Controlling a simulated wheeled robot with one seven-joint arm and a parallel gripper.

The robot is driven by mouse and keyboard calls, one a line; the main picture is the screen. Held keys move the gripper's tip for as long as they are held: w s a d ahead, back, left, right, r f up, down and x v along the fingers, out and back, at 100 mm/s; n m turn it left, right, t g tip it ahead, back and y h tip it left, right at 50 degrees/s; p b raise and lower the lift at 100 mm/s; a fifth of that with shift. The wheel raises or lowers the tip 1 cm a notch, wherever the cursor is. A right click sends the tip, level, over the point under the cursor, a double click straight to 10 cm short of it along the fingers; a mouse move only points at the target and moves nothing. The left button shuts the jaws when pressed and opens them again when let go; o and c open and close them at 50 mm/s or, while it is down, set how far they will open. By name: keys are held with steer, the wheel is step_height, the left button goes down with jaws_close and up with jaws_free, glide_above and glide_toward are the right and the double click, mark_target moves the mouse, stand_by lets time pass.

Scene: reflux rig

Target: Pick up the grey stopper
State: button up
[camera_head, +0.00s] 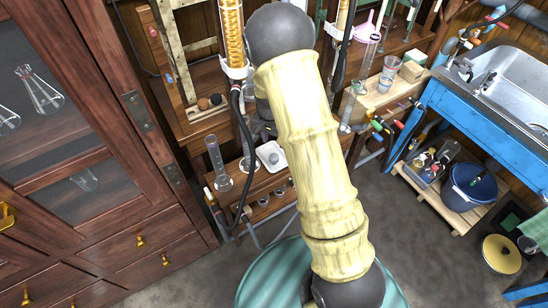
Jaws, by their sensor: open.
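My pale yellow arm (312,150) crosses the middle of the view and covers part of the bench. A dark part at its far end, which looks like my gripper (264,132), shows just left of the arm, above a white tray. The gripper is open; its fingertips are mostly hidden and I see nothing held. A small grey thing, perhaps the grey stopper (273,158), sits in the white tray (262,150). It is too small to tell for sure. A dark stopper-like piece (203,103) and a brownish one (215,99) sit on the wooden shelf at upper left.
A glass cylinder (216,165) stands left of the tray. Several small cups stand on the low shelf below. A condenser (233,35) with a black hose rises behind. A wooden cabinet (130,225) fills the left; a blue sink bench (480,115) stands right.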

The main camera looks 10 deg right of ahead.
steer(key=b, duration=0.2)
glide_above(274, 157)
steer(key=f, duration=0.5)
steer(key=shift+s+f, duration=0.3)
steer(key=shift+f, duration=0.1)
steer(key=shift+w+f, duration=0.1)
steer(key=shift+f, duration=0.35)
steer(key=shift+w+f+b, duration=0.15)
steer(key=shift+f+b, duration=0.15)
steer(key=shift+f, duration=1.05)
steer(key=shift+w+f+b, duration=0.1)
steer(key=shift+f+b, duration=0.2)
steer(key=shift+f, duration=1)
steer(key=c, duration=0.7)
